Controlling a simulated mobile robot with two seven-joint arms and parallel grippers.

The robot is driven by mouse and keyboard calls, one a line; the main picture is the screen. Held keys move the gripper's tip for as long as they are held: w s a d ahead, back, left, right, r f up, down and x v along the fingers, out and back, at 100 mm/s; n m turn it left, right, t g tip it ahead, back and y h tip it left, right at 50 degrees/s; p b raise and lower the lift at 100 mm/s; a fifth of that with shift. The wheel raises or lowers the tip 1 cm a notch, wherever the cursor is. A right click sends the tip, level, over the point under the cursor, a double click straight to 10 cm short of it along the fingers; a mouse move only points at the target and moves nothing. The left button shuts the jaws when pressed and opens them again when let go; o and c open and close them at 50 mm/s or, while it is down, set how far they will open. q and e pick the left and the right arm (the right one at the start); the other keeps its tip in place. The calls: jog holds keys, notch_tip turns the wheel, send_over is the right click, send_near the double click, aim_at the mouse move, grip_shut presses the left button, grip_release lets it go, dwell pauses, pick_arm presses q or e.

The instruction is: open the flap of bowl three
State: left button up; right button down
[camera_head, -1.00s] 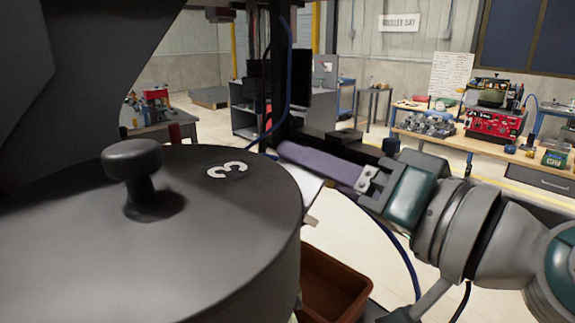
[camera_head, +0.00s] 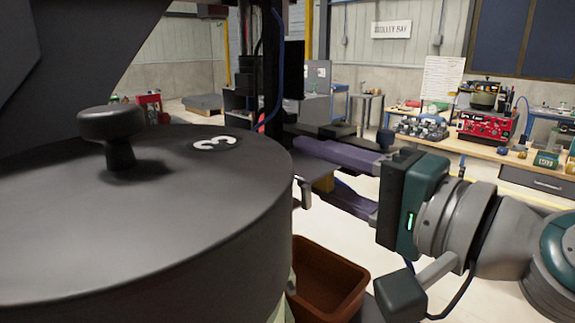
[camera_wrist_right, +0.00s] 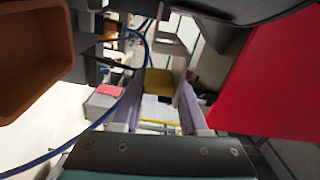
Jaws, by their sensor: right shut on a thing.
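Bowl three (camera_head: 140,235) is the large dark round bowl filling the lower left of the head view, with a white 3 and a black knob on its closed top. My right gripper (camera_head: 312,168) is at the bowl's right side, its purple fingers one above the other. It is shut on a small yellow part (camera_head: 323,184), seemingly the flap's tab, beside a grey bracket. In the right wrist view the yellow part (camera_wrist_right: 158,84) shows between the fingertips (camera_wrist_right: 158,92). The rest of the flap is hidden by the bowl's side. My left gripper is out of view.
A brown open bin (camera_head: 335,290) stands below my right gripper, close to the bowl. A dark post (camera_head: 272,75) with a blue cable rises behind it. A red panel (camera_wrist_right: 275,85) is close by on the right in the wrist view. Workbenches stand farther back.

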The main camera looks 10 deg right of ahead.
jog(key=shift+f, duration=0.2)
dwell(0.4)
jog(key=c, duration=0.5)
grip_release()
jog(key=shift+b+v, duration=1.55)
jog(key=shift+v, duration=3.45)
jog(key=shift+c, duration=0.3)
